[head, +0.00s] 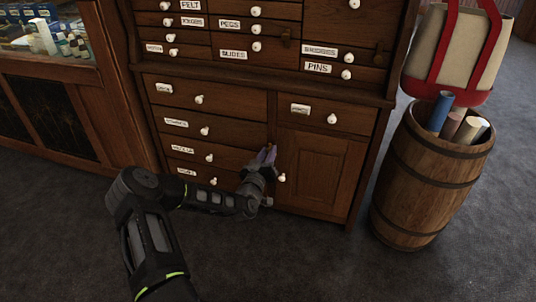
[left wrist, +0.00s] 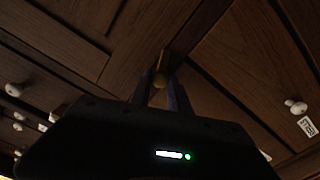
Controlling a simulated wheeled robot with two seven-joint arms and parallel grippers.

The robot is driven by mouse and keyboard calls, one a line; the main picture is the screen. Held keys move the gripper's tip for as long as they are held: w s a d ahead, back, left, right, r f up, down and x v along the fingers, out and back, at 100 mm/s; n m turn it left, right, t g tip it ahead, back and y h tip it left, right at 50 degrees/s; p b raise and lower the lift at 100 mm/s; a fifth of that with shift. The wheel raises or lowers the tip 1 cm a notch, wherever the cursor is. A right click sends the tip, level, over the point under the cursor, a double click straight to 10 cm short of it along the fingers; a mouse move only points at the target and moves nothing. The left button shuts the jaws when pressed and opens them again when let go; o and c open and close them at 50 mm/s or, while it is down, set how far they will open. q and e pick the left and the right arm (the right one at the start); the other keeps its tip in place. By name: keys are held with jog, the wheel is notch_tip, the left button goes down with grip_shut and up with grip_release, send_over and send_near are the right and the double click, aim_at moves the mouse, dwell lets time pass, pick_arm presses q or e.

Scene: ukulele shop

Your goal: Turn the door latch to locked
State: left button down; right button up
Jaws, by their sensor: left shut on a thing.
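The wooden cabinet's lower door (head: 318,172) is closed and has a white knob (head: 282,178) at its left edge. My left gripper (head: 267,154) is at the door's upper left edge, beside the drawers. In the left wrist view the small brass door latch (left wrist: 160,76) lies between the two fingers of my left gripper (left wrist: 161,88), which are shut on it. A narrow brass part of it extends past the fingertips, over the strip between door and drawers. The fingers and wrist hide most of the latch in the head view. My right gripper is not in view.
Drawers (head: 190,128) with white knobs and labels stand left of the door. A wooden barrel (head: 423,190) with rolled tubes (head: 440,110) stands at the right, near a red-framed cloth bag (head: 450,45). A glass counter (head: 50,75) is at the left. The carpet (head: 300,260) in front is clear.

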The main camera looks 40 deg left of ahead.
pick_arm(q)
jog(key=n+b, duration=0.1)
jog(key=n, duration=0.5)
jog(key=shift+a, duration=0.1)
jog(key=n, duration=0.4)
jog(key=shift+f+b, duration=0.1)
jog(key=shift+b, duration=0.2)
jog(key=shift+n, duration=1.6)
jog(key=c, duration=1.3)
grip_release()
jog(key=shift+o, duration=0.2)
